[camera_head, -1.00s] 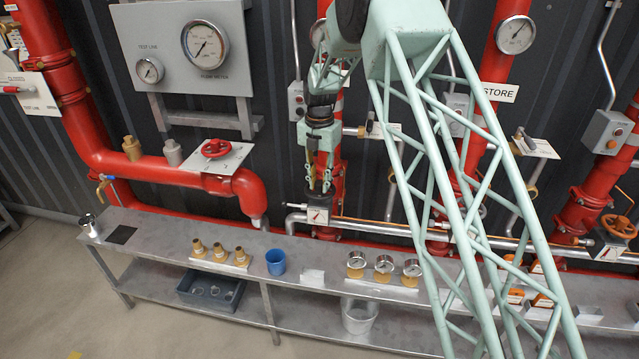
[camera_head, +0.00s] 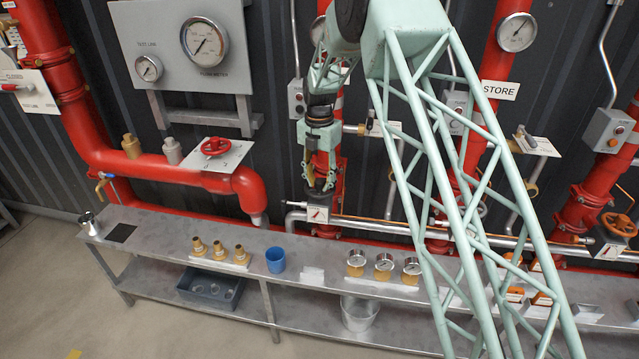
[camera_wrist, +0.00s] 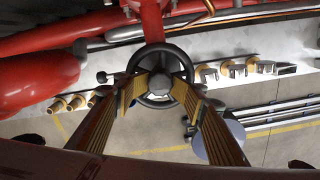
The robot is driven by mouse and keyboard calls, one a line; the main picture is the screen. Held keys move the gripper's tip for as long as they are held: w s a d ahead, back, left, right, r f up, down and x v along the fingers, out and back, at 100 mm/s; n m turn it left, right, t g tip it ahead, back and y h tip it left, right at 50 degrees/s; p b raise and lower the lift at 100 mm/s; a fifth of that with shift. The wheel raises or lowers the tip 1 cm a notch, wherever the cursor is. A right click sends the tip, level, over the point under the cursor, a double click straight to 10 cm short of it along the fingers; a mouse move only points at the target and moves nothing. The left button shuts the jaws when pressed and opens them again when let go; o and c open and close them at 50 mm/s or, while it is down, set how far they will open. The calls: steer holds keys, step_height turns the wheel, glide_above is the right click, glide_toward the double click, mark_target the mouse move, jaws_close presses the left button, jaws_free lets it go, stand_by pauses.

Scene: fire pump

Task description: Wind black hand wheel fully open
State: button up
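The black hand wheel (camera_wrist: 160,82) shows in the wrist view, seen face-on with its round hub in the middle. My gripper (camera_wrist: 163,88) has its two yellow-padded fingers apart, one on each side of the hub. The fingertips overlap the wheel's left and right parts. I cannot tell whether they touch the rim or spokes. In the head view my gripper (camera_head: 318,186) points down in front of a red vertical pipe, above the shelf. The wheel is not clearly visible there.
A metal shelf (camera_head: 205,232) runs below, carrying brass fittings (camera_head: 219,250), a blue cup (camera_head: 275,261) and several gauges (camera_head: 384,264). A red hand wheel (camera_head: 215,146) is at left and an orange one (camera_head: 618,224) at right. Red pipes stand close behind.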

steer(key=shift+f+m, duration=0.1)
steer(key=shift+m, duration=3.6)
steer(key=shift+w+m, duration=0.1)
steer(key=shift+m, duration=0.2)
steer(key=shift+a+m, duration=0.1)
steer(key=shift+m, duration=1.8)
steer(key=shift+w+m, duration=0.1)
steer(key=shift+m, duration=1.7)
steer(key=shift+m, duration=1)
steer(key=shift+w+m, duration=0.1)
steer(key=shift+m, duration=2.9)
